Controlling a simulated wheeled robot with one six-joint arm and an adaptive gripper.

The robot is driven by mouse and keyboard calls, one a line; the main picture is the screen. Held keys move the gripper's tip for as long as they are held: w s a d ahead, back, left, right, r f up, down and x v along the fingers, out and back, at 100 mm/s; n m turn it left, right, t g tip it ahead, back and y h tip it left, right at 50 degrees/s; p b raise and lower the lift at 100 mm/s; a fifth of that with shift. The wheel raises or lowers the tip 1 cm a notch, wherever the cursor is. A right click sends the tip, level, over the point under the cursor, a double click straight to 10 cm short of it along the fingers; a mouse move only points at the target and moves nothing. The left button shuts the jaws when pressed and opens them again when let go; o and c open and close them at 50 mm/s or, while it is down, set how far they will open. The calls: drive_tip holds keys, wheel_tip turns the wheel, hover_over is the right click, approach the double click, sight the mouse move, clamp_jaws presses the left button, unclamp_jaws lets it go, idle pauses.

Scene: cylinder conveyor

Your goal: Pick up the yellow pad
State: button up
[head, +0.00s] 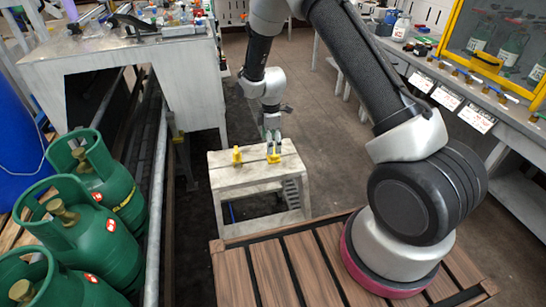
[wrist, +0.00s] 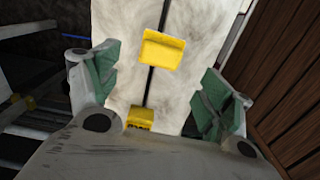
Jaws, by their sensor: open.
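Two yellow pads rest on a small pale worktable (head: 228,179). The left pad (head: 237,155) stands clear near the table's left side. The right pad (head: 273,158) is right below my gripper (head: 272,144). In the wrist view, one yellow pad (wrist: 163,49) lies past the line between my fingertips, and another (wrist: 140,118) is partly hidden by the gripper body. My gripper (wrist: 158,85) is open, with green-faced fingers spread wide on either side and nothing held. I cannot tell whether it touches the right pad.
Green gas cylinders (head: 104,240) stand at the left beside a metal rail (head: 156,200). A larger white workbench (head: 118,58) with tools is behind. A long counter (head: 450,72) runs along the right. The floor right of the small worktable is clear.

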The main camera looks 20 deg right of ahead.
sight(273, 156)
drive_tip(key=f, duration=0.6)
drive_tip(key=shift+d, duration=0.4)
drive_tip(key=shift+r, duration=0.1)
drive_tip(key=c, duration=1)
